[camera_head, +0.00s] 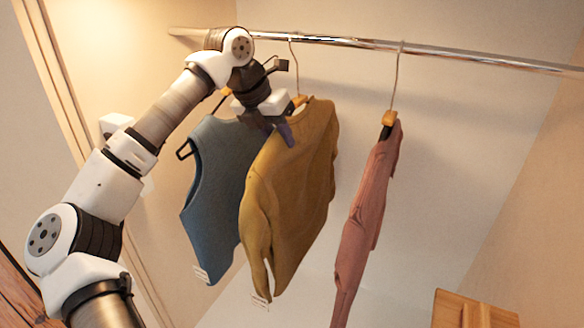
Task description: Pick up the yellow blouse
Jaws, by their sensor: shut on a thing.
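The yellow blouse (290,195) hangs from a hanger on the metal rail, in the middle of three garments. Its shoulder and neck area is partly behind my gripper. My gripper (280,132) is at the top left shoulder of the yellow blouse, with its dark fingers against the cloth. The fingers look shut on the blouse there, though the exact contact is partly hidden. The blouse's hanger hook (294,68) still reaches up to the rail.
A blue sleeveless top (215,200) hangs close on the left, partly behind the yellow blouse. A pink garment (368,205) hangs apart on the right. The metal rail (440,50) runs across the top. A wooden piece (470,312) stands at the bottom right.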

